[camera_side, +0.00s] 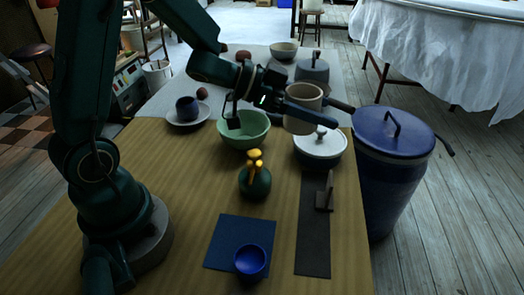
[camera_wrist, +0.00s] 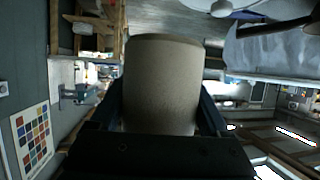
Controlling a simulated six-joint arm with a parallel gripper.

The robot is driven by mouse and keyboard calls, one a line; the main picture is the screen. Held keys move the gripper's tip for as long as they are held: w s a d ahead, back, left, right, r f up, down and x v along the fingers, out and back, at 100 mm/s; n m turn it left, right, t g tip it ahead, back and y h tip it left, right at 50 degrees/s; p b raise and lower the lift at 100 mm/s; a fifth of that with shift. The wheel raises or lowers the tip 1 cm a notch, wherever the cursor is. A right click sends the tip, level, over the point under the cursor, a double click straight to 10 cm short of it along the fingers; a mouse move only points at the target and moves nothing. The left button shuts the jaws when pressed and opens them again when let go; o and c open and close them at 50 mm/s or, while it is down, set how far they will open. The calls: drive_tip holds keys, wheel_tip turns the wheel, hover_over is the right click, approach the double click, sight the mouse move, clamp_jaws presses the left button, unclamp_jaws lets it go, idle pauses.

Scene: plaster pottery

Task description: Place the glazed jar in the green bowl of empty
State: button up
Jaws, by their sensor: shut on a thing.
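My gripper (camera_side: 278,92) is shut on the glazed jar (camera_side: 303,108), a beige, roughly cylindrical jar held in the air. The jar fills the middle of the wrist view (camera_wrist: 162,85), with dark fingers on both sides of it. The green bowl (camera_side: 256,136) stands on the wooden table, left of and below the jar in the side view. Part of my gripper hides the bowl's left rim and some of its inside; the inside that shows looks empty. The jar is apart from the bowl.
A white lidded pot (camera_side: 320,152) stands under and right of the jar in the picture. A dark green bottle with a yellow top (camera_side: 255,183) stands in front of the bowl. A blue cup on a saucer (camera_side: 188,122) is at left; a large blue lidded bin (camera_side: 392,165) is at right.

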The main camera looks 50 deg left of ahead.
drive_tip(key=a+n+y, duration=0.1)
drive_tip(key=a, duration=0.4)
drive_tip(key=a+f+n+t+y, duration=0.1)
drive_tip(key=a+n+y, duration=0.1)
drive_tip(key=a, duration=0.3)
drive_tip(key=a+n+t+y, duration=0.1)
drive_tip(key=a, duration=0.4)
drive_tip(key=shift+s+a+f+n+y, duration=0.1)
drive_tip(key=shift+f+n+y, duration=0.1)
drive_tip(key=shift+n+y, duration=0.1)
hover_over(267, 122)
drive_tip(key=shift+f, duration=2.3)
drive_tip(key=shift+f, duration=0.1)
drive_tip(key=shift+f, duration=0.35)
drive_tip(key=o, duration=1.3)
drive_tip(key=shift+o, duration=0.2)
